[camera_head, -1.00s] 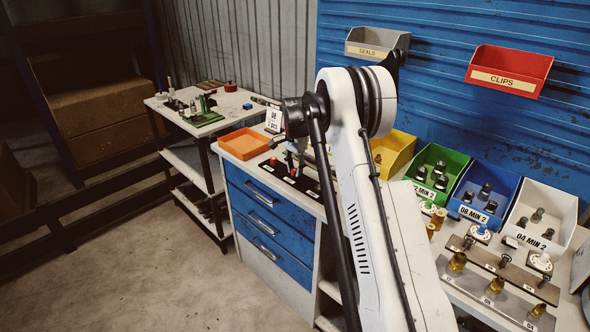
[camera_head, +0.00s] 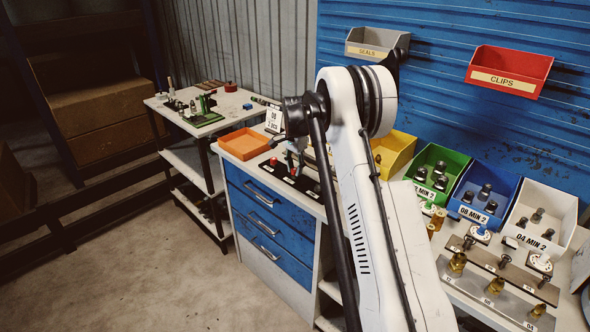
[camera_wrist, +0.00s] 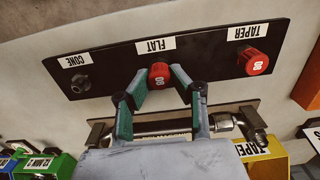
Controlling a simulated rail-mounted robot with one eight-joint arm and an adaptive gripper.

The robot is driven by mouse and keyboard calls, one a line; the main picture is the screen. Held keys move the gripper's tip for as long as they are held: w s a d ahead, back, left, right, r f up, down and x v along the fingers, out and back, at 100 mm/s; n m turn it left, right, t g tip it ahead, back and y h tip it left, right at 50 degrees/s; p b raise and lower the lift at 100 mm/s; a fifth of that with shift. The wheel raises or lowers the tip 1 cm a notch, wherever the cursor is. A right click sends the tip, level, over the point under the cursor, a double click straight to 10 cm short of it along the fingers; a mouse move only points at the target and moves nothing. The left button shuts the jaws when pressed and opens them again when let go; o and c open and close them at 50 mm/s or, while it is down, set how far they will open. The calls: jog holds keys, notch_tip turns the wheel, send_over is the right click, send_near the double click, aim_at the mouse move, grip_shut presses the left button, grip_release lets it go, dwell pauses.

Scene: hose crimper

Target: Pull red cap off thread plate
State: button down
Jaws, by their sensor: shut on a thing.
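The black thread plate (camera_wrist: 108,76) lies across the top of the wrist view, with labels CONE, FLAT and TAPER. It also shows on the bench in the head view (camera_head: 302,185). One red cap (camera_wrist: 160,75) sits at FLAT, between the tips of my gripper (camera_wrist: 161,82), which is shut on it. I cannot tell whether this cap is still seated on its thread. A second red cap (camera_wrist: 252,61) sits at TAPER, apart from my gripper. The CONE fitting (camera_wrist: 80,83) is dark and bare. In the head view my gripper (camera_head: 294,165) is small and partly hidden.
A metal bar fixture (camera_wrist: 160,127) lies close beside the plate, under my fingers. An orange tray (camera_head: 244,144) stands beside the plate. Yellow (camera_head: 398,145), green (camera_head: 432,160) and other bins stand to the right. Bare bench lies beyond the plate.

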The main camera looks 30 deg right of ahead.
aim_at(295, 169)
jog(key=shift+r, duration=0.6)
dwell(0.3)
jog(key=shift+r+p, duration=1.15)
jog(key=shift+r, duration=2.6)
